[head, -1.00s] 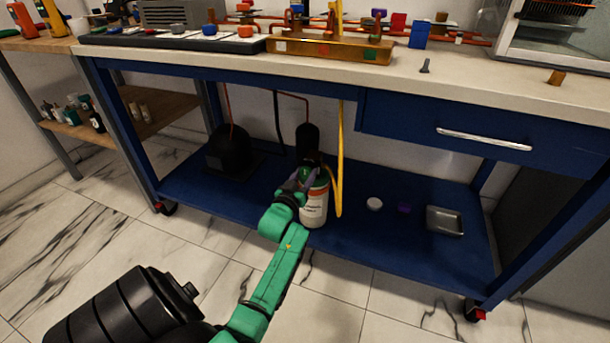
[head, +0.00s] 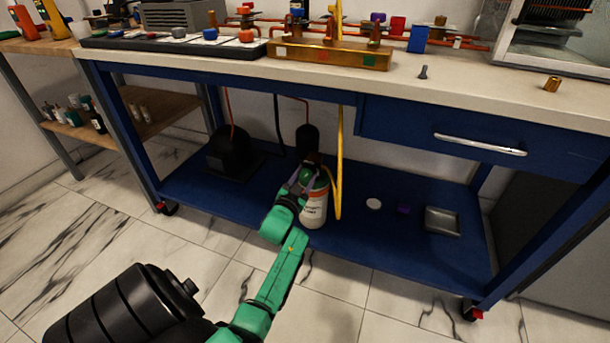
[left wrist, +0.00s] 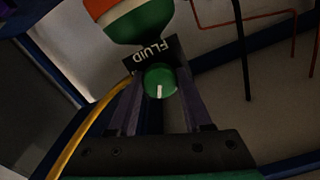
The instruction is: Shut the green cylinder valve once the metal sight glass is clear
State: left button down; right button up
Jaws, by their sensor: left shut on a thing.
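The cylinder (head: 315,205), white with a green and orange top, stands on the blue lower shelf. Its green valve knob (left wrist: 160,80), with a white mark, sits between the fingers of my left gripper (left wrist: 155,95) in the left wrist view. That gripper, also at the cylinder's top in the head view (head: 304,178), is shut on the knob. A black tag reading FLUID (left wrist: 155,58) is beside the knob. I cannot pick out the metal sight glass surely; the brass manifold block (head: 330,53) is on the bench top. My right gripper is not in view.
A yellow hose (head: 340,150) hangs just right of the cylinder. A black compressor (head: 232,150) and a black upright vessel (head: 307,140) stand behind. A white disc (head: 374,204), a purple piece (head: 403,209) and a metal tray (head: 443,220) lie right. The bench edge overhangs the shelf.

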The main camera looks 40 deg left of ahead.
pick_arm(q)
jog(key=m, duration=0.2)
jog(key=shift+f+m, duration=0.15)
jog(key=shift+m, duration=1.15)
jog(key=m+b, duration=0.1)
jog(key=m, duration=0.3)
jog(key=shift+f, duration=0.1)
jog(key=shift+m+b, duration=0.8)
jog(key=shift+m, duration=0.9)
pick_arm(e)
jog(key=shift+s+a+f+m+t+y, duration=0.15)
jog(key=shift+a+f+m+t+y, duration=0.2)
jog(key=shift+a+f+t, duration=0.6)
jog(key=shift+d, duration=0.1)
pick_arm(q)
jog(key=shift+c, duration=1.7)
grip_release()
